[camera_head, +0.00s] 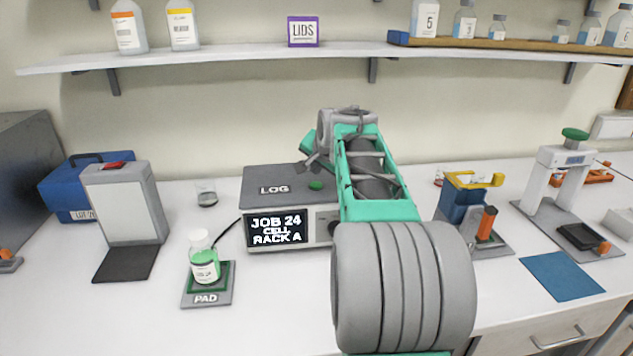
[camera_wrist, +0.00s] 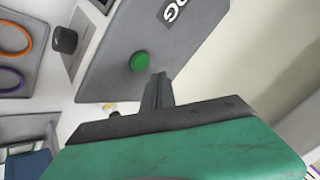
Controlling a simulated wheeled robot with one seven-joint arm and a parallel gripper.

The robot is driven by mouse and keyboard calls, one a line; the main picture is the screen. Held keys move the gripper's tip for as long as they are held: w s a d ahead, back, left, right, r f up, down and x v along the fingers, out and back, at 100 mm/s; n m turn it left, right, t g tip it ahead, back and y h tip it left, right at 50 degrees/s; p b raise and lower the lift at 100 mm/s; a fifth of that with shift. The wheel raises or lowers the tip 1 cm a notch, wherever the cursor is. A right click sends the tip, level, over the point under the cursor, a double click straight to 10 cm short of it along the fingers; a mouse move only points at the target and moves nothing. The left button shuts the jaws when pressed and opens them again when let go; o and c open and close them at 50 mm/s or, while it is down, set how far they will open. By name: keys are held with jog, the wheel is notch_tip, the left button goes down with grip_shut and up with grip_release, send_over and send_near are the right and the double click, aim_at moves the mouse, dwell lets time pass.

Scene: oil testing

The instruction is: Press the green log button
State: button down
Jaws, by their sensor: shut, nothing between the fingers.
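The green log button (camera_head: 316,185) sits on the grey top of the logging box (camera_head: 262,174), right of the word LOG. The box's front screen reads JOB 24 CELL RACK A. In the wrist view the green button (camera_wrist: 139,61) is round and shows just beyond the tips of my gripper (camera_wrist: 158,82). My gripper is shut and empty. The fingertips look close to the button with a small gap in the picture; I cannot tell their height above the box top. In the head view my arm hides the right part of the box.
A white-panelled stand (camera_head: 125,205) is farther left. A blue and yellow device (camera_head: 463,205) stands right of my arm. A shelf (camera_head: 230,54) runs above the back of the bench.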

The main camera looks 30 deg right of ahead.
aim_at(318, 186)
jog(key=shift+r+p, duration=1.15)
jog(key=shift+r, duration=0.75)
jog(key=shift+f, duration=0.1)
